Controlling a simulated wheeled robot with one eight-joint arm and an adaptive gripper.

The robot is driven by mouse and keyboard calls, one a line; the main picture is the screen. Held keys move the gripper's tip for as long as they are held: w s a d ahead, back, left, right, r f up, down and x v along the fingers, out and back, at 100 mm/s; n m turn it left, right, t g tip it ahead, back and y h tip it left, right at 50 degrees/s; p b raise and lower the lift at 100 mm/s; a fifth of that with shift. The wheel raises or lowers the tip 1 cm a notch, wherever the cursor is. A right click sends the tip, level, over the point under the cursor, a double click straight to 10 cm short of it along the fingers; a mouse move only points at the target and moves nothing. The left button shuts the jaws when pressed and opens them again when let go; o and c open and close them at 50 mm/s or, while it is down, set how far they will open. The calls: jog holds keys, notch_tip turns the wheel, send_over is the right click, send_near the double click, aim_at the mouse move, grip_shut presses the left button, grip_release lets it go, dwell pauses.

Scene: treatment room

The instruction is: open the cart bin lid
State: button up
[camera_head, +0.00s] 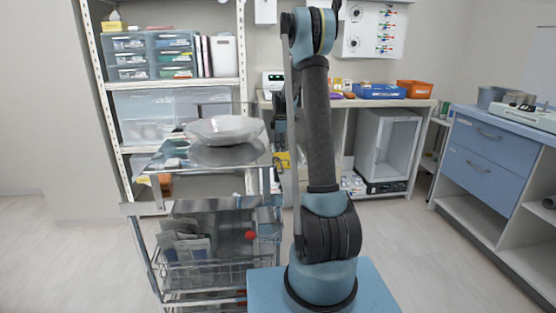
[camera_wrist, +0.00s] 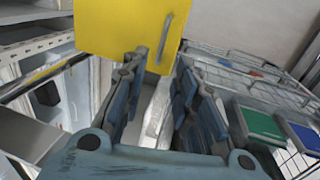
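A wire basket (camera_wrist: 240,70) and green (camera_wrist: 265,125) and blue packs lie right of my fingers. Shelves (camera_head: 175,83) stand behind the cart, and a blue drawer cabinet (camera_head: 490,155) at right. Floor between is clear.

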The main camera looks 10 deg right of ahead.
jog(key=f, duration=0.2)
jog(key=w+f, duration=0.1)
jog(key=f, duration=0.4)
jog(key=shift+w+f, duration=0.1)
jog(key=shift+w, duration=0.05)
grip_shut()
